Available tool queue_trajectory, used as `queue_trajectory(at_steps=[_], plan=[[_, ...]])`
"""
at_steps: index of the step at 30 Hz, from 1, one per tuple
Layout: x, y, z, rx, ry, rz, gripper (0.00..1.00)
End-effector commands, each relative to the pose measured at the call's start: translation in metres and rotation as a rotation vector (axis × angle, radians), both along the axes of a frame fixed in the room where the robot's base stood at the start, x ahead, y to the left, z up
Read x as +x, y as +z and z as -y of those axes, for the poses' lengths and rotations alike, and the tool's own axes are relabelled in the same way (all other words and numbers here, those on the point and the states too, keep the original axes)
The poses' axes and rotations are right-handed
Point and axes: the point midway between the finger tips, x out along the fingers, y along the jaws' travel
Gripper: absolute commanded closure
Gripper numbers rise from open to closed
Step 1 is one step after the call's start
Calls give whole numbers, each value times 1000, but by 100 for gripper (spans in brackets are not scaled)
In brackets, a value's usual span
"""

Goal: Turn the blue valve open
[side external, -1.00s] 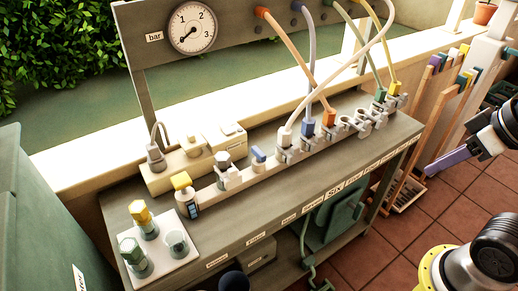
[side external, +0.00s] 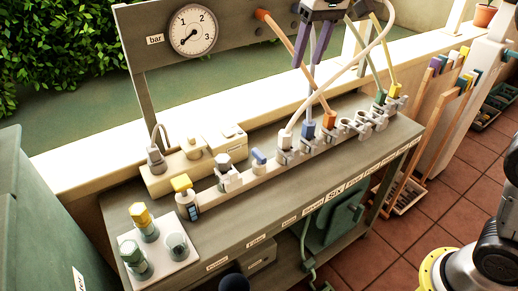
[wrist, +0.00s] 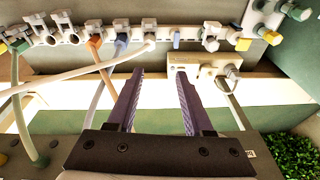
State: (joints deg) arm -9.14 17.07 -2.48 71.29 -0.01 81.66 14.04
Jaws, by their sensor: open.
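The gripper is clear of the blue lever.
White, blue, orange, green and yellow hoses hang from the panel (side external: 240,40) to the rail; the white one (side external: 345,68) arcs close to my gripper. A pale block with fittings (side external: 190,166) stands behind the rail. The bench front (side external: 240,229) is mostly clear.

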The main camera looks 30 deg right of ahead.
Motion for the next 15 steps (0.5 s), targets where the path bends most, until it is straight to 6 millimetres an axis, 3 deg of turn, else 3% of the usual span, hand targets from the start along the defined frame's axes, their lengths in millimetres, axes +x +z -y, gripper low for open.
queue_trajectory(at_steps=[3,7,12,15], plan=[[39,-36,-21,-8,21,-58,49],[69,-77,-42,-20,47,-110,49],[83,-127,-60,-34,72,-177,49],[83,-143,-64,-41,80,-207,49]])
